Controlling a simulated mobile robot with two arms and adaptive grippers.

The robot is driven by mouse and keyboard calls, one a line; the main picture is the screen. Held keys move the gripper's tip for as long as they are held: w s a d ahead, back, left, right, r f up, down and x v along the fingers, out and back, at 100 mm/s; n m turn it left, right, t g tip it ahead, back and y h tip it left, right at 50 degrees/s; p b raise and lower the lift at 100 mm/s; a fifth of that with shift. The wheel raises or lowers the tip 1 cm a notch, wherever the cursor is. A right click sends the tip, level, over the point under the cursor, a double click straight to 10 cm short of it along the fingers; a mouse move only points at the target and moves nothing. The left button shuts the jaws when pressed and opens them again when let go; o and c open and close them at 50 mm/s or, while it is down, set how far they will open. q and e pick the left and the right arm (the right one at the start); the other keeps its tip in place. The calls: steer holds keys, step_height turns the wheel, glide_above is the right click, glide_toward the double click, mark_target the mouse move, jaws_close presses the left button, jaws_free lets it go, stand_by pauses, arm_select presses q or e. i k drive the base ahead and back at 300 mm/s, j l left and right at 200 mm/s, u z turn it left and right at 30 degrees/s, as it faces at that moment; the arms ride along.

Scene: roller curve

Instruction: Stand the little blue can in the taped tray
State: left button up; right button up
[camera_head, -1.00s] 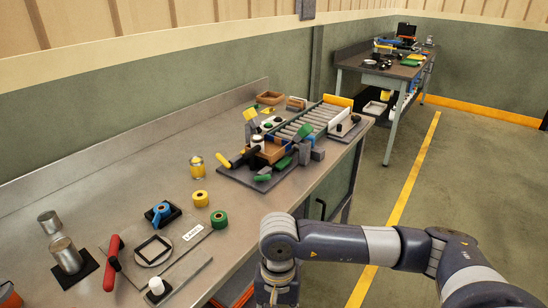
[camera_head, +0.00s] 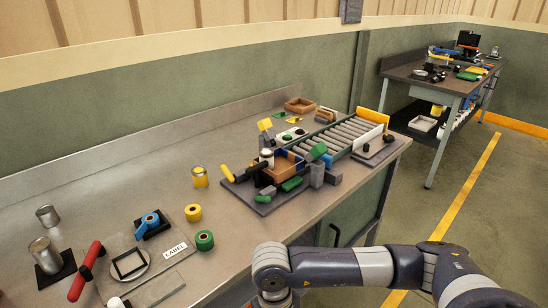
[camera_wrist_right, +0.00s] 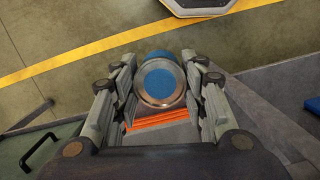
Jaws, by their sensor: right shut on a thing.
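The little blue can (camera_wrist_right: 160,81) is between the two fingers of my right gripper (camera_wrist_right: 160,92) in the right wrist view. The gripper is shut on it, and its round metal end faces the camera. In the head view my right arm reaches in at the lower right, but its gripper and the can are cut off at the bottom edge. Two open wooden trays show on the bench: one at the back (camera_head: 300,105) and one at the near end of the rollers (camera_head: 284,165). I cannot make out tape on either. My left gripper is not in view.
A roller track (camera_head: 345,136) runs along the bench's right part, with small blocks crowding its near end. A yellow tin (camera_head: 200,177), yellow roll (camera_head: 193,212), green roll (camera_head: 204,240) and metal cans (camera_head: 45,256) stand left. Bare bench lies behind the tin.

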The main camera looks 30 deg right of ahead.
mark_target(279, 165)
steer(key=l+u, duration=0.2)
steer(key=l, duration=0.35)
steer(key=l+u, duration=0.2)
steer(key=l, duration=0.4)
steer(key=l+u, duration=0.2)
steer(key=l, duration=0.4)
steer(key=l+u, duration=0.2)
steer(key=l, duration=0.35)
steer(key=k+l+u, duration=0.2)
steer(key=l, duration=0.35)
steer(key=k+l+u, duration=0.2)
steer(key=l, duration=0.35)
steer(key=k+l+u, duration=0.2)
steer(key=l, duration=0.3)
steer(key=k+l+u, duration=0.2)
steer(key=l, duration=0.3)
